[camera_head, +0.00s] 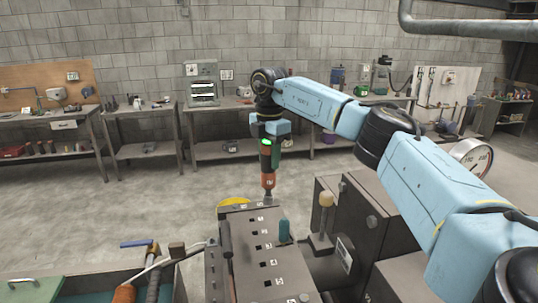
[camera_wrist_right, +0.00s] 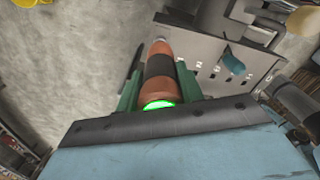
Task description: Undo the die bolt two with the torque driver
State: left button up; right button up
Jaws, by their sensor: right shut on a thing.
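My right gripper (camera_head: 270,160) is shut on the torque driver (camera_head: 268,181), an orange and black tool with a green light on its upper end. The driver hangs upright, tip down, at the far end of the die plate (camera_head: 242,262). Whether its tip touches a bolt cannot be told. In the right wrist view, the driver (camera_wrist_right: 158,68) lies between the green fingers, pointing at the plate's edge (camera_wrist_right: 187,50). The plate bears several small dark square openings with white labels; the numbers are too small to read, so die bolt two cannot be singled out. My left gripper is not in view.
A teal knob (camera_head: 284,230) stands on the plate's right side. A cream-knobbed lever (camera_head: 326,205) and dark machine housing stand right of it. A yellow round thing (camera_head: 233,204) is behind the plate. Benches line the wall.

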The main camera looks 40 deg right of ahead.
jog(key=shift+s+a+f, duration=0.1)
jog(key=shift+s+f, duration=0.05)
jog(key=shift+f, duration=0.05)
dwell(0.6)
jog(key=shift+r, duration=0.2)
dwell(0.5)
jog(key=shift+w+r, duration=0.2)
jog(key=shift+r, duration=3)
